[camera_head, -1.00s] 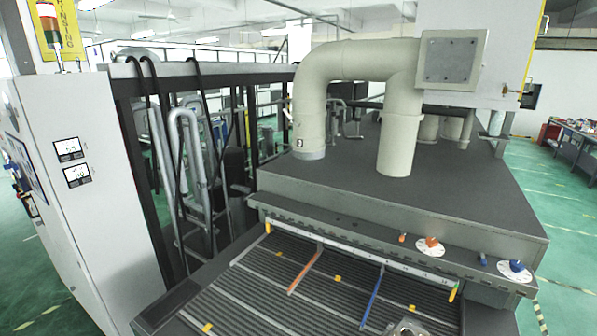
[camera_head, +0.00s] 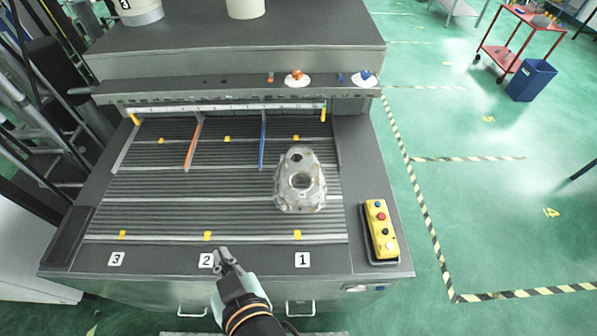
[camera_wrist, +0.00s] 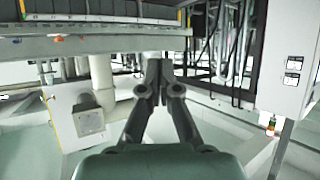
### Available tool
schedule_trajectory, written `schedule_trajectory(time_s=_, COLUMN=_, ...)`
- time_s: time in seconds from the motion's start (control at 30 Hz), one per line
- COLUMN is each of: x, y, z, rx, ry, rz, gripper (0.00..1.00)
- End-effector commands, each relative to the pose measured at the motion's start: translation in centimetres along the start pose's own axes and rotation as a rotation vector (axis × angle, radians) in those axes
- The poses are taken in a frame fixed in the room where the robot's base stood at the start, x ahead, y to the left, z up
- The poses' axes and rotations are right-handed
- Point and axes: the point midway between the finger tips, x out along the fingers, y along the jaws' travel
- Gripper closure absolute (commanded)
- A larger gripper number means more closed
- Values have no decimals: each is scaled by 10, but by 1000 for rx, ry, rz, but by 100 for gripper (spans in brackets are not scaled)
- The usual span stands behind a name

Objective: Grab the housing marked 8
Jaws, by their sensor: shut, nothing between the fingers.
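A single grey metal housing (camera_head: 301,181) sits on the slatted bed in the head view, in the right-hand lane behind the label 1. It has a large round opening in its middle and a smaller one at its far end. No mark 8 can be read on it at this size. My gripper (camera_head: 222,252) is at the front edge of the bed by the label 2, left of the housing and nearer to me, apart from it. In the wrist view my gripper (camera_wrist: 158,66) has its fingers together with nothing between them. The housing does not show there.
Orange (camera_head: 194,140) and blue (camera_head: 263,140) dividers stand at the back of the bed. A yellow button box (camera_head: 381,230) lies at the right front corner. A dark machine hood (camera_head: 230,55) rises behind. The bed's left and middle lanes are empty.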

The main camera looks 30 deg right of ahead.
Motion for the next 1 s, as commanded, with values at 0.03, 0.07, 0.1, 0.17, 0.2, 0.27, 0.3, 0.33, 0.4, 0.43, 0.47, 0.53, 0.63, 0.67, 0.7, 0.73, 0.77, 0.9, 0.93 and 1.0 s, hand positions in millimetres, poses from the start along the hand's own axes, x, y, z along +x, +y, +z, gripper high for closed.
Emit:
schedule_trajectory(time_s=0.03, x=0, y=0, z=0, rx=0, ry=0, rz=0, gripper=100)
schedule_trajectory(time_s=0.07, x=0, y=0, z=0, rx=0, ry=0, rz=0, gripper=100)
schedule_trajectory(time_s=0.1, x=0, y=0, z=0, rx=0, ry=0, rz=0, gripper=100)
schedule_trajectory(time_s=0.17, x=0, y=0, z=0, rx=0, ry=0, rz=0, gripper=100)
schedule_trajectory(time_s=0.2, x=0, y=0, z=0, rx=0, ry=0, rz=0, gripper=100)
schedule_trajectory(time_s=0.27, x=0, y=0, z=0, rx=0, ry=0, rz=0, gripper=97)
schedule_trajectory(time_s=0.3, x=0, y=0, z=0, rx=0, ry=0, rz=0, gripper=90)
schedule_trajectory(time_s=0.33, x=0, y=0, z=0, rx=0, ry=0, rz=0, gripper=85)
schedule_trajectory(time_s=0.4, x=0, y=0, z=0, rx=0, ry=0, rz=0, gripper=73)
schedule_trajectory(time_s=0.43, x=0, y=0, z=0, rx=0, ry=0, rz=0, gripper=68)
schedule_trajectory(time_s=0.47, x=0, y=0, z=0, rx=0, ry=0, rz=0, gripper=63)
schedule_trajectory(time_s=0.53, x=0, y=0, z=0, rx=0, ry=0, rz=0, gripper=52)
schedule_trajectory(time_s=0.63, x=0, y=0, z=0, rx=0, ry=0, rz=0, gripper=35)
schedule_trajectory(time_s=0.67, x=0, y=0, z=0, rx=0, ry=0, rz=0, gripper=30)
schedule_trajectory(time_s=0.7, x=0, y=0, z=0, rx=0, ry=0, rz=0, gripper=23)
schedule_trajectory(time_s=0.73, x=0, y=0, z=0, rx=0, ry=0, rz=0, gripper=18)
schedule_trajectory(time_s=0.77, x=0, y=0, z=0, rx=0, ry=0, rz=0, gripper=14)
schedule_trajectory(time_s=0.9, x=0, y=0, z=0, rx=0, ry=0, rz=0, gripper=14)
schedule_trajectory(time_s=0.93, x=0, y=0, z=0, rx=0, ry=0, rz=0, gripper=14)
schedule_trajectory(time_s=1.0, x=0, y=0, z=0, rx=0, ry=0, rz=0, gripper=14)
